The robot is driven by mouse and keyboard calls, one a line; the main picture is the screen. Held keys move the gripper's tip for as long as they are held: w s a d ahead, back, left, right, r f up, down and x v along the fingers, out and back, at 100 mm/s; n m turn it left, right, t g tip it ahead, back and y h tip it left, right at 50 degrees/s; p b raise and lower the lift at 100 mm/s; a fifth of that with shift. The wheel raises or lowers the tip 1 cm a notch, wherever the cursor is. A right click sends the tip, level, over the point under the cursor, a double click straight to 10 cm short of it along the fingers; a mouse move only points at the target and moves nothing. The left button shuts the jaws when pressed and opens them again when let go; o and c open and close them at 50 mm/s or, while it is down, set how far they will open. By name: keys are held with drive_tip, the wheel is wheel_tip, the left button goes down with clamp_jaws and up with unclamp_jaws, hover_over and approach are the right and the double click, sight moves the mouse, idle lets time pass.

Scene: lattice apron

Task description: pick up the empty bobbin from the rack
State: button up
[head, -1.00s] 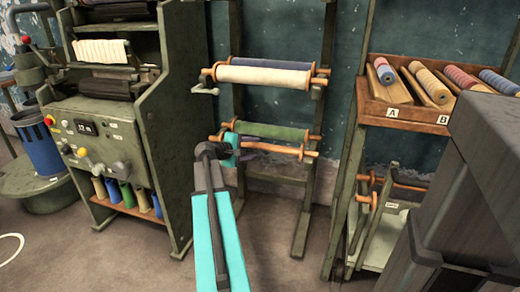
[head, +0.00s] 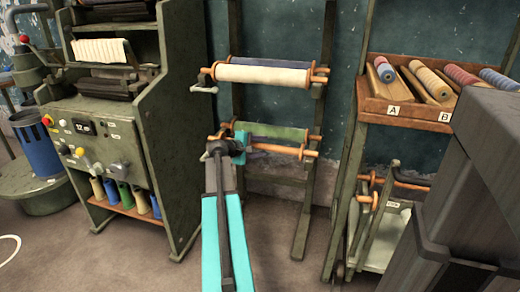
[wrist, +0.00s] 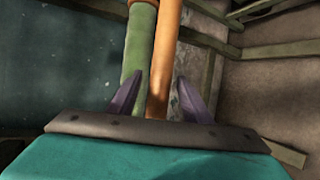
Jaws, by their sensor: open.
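A bare orange bobbin (head: 278,149) lies across the front of the lower level of the middle rack (head: 304,215), in front of a green roll (head: 285,132). In the wrist view, the bare orange bobbin (wrist: 160,70) runs between the two dark fingers of my gripper (wrist: 157,82), and the green roll (wrist: 137,50) is just left of it. My gripper is open, with a finger on each side of the bobbin. I cannot tell whether either finger touches it. In the head view, my wrist hides the left end of the bobbin.
A white roll (head: 262,75) and a blue roll sit higher on the same rack. A green machine (head: 165,130) stands to the left. To the right are a wooden tray (head: 405,115) of wound bobbins and a low stand with orange spindles (head: 366,199). The floor before the rack is clear.

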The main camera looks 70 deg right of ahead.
drive_tip(key=shift+b+x, duration=0.35)
drive_tip(key=shift+x, duration=1.15)
drive_tip(key=shift+r, duration=0.1)
clamp_jaws()
